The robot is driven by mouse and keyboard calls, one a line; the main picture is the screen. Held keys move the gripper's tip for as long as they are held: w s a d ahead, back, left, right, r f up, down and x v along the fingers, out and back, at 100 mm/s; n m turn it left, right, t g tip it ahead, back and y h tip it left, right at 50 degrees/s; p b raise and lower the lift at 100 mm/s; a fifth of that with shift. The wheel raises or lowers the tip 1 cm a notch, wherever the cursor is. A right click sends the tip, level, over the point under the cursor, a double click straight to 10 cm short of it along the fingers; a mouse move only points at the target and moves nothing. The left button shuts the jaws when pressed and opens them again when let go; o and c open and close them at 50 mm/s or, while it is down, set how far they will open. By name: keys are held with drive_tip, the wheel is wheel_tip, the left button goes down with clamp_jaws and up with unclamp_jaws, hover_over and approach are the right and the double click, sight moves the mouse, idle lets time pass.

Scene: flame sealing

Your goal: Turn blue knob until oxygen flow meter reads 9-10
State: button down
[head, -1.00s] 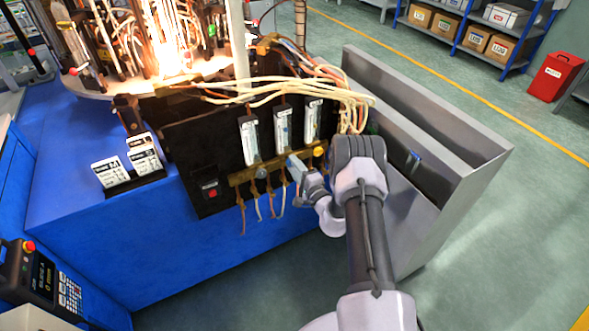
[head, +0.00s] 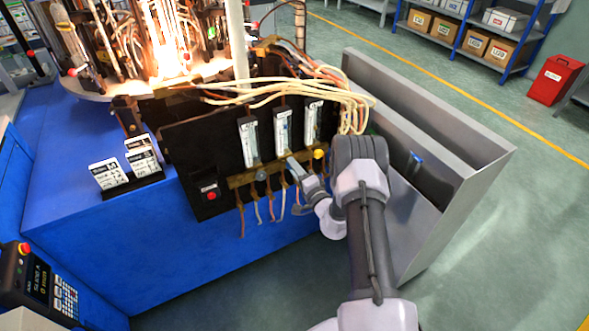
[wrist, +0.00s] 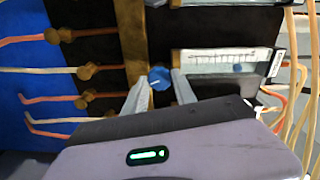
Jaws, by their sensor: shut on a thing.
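A blue knob (wrist: 158,77) sits on the brass bar (wrist: 134,40) of the gas panel in the wrist view. My gripper (wrist: 160,84) is shut on this knob, with one fingertip on each side of it. A clear flow meter (wrist: 222,58) with a scale lies beside the knob, and a blue spot shows inside it. Its reading is too small to tell. In the head view my gripper (head: 291,161) is at the bar below the middle flow meter (head: 282,128), and it hides the knob there.
Other flow meters stand to the left (head: 249,143) and right (head: 313,121). A yellow knob (head: 318,154) is close to my gripper's right. Pale hoses (head: 330,97) loop above, and thin tubes hang below the bar. A bright flame (head: 168,50) burns at the upper left. A grey metal trough (head: 450,130) stands right.

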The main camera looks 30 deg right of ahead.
drive_tip(key=c, duration=1)
unclamp_jaws()
drive_tip(key=shift+c, duration=0.2)
drive_tip(key=s+p, duration=0.5)
drive_tip(key=s, duration=1.2)
drive_tip(key=shift+s+d, duration=0.25)
drive_tip(key=shift+d, duration=0.05)
